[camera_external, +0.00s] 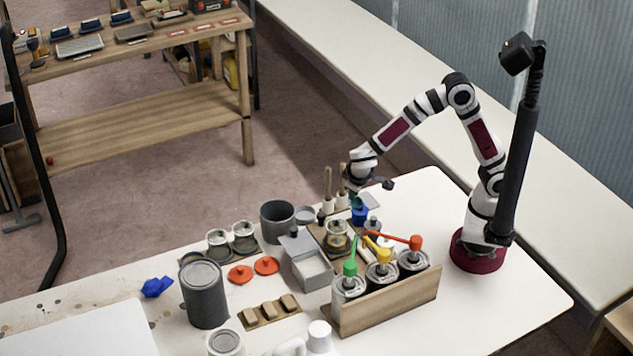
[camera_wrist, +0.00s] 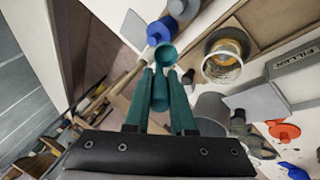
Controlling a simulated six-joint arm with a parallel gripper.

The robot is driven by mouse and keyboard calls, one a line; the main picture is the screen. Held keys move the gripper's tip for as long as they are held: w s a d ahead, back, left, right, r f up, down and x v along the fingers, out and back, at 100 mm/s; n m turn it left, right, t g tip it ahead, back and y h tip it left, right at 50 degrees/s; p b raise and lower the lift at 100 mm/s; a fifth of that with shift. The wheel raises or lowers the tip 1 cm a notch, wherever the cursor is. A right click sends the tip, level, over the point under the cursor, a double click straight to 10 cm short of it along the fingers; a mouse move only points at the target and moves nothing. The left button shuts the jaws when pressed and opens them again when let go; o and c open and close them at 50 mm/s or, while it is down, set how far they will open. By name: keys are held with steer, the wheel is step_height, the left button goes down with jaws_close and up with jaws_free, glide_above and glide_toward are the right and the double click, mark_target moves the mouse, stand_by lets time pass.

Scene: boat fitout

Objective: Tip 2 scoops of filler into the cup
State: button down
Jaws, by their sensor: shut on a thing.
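My gripper (camera_wrist: 161,78) is shut on a teal scoop (camera_wrist: 165,56), which sticks out beyond the fingers in the wrist view. I see no white filler in its bowl. In the external view my gripper (camera_external: 357,184) is above the back right of the table, over a small blue container (camera_external: 360,216). A clear cup (camera_external: 337,240) with amber contents stands on a wooden board; it shows right of the scoop in the wrist view (camera_wrist: 224,68). The grey filler box (camera_external: 306,272) is open with white powder inside; its FILLER label shows in the wrist view (camera_wrist: 296,64).
A wooden rack (camera_external: 390,304) holds several tins with green, yellow and red tops at the front. Upright wooden-handled tools (camera_external: 328,185) stand near my gripper. A dark grey pot (camera_external: 277,218) and a large grey can (camera_external: 204,296) stand left. The table's right end is clear.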

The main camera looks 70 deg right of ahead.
steer(key=m, duration=0.1)
steer(key=m+g+y, duration=0.1)
steer(key=d+m+g, duration=0.1)
steer(key=shift+s+r, duration=0.1)
steer(key=shift+s, duration=0.15)
steer(key=m+y, duration=0.2)
steer(key=m, duration=0.1)
steer(key=shift+s+r+g, duration=0.15)
steer(key=shift+s+g, duration=0.05)
steer(key=shift+g, duration=0.2)
steer(key=m+y, duration=0.1)
steer(key=a+r+m+y, duration=0.1)
steer(key=m, duration=0.1)
steer(key=w+a+m+y, duration=0.1)
steer(key=m, duration=0.1)
steer(key=shift+a+r, duration=0.15)
steer(key=shift+r, duration=0.25)
steer(key=w+a+r+m, duration=0.1)
steer(key=a+r+m+t+y, duration=0.1)
steer(key=shift+w+r+m+t, duration=0.15)
steer(key=shift+w+m+t, duration=0.15)
steer(key=shift+w+m, duration=0.1)
steer(key=w+a+f, duration=0.1)
steer(key=a+f, duration=0.1)
steer(key=a, duration=0.5)
steer(key=w+a+f, duration=0.1)
steer(key=w+a, duration=0.1)
steer(key=a, duration=0.5)
steer(key=shift+f, duration=5.1)
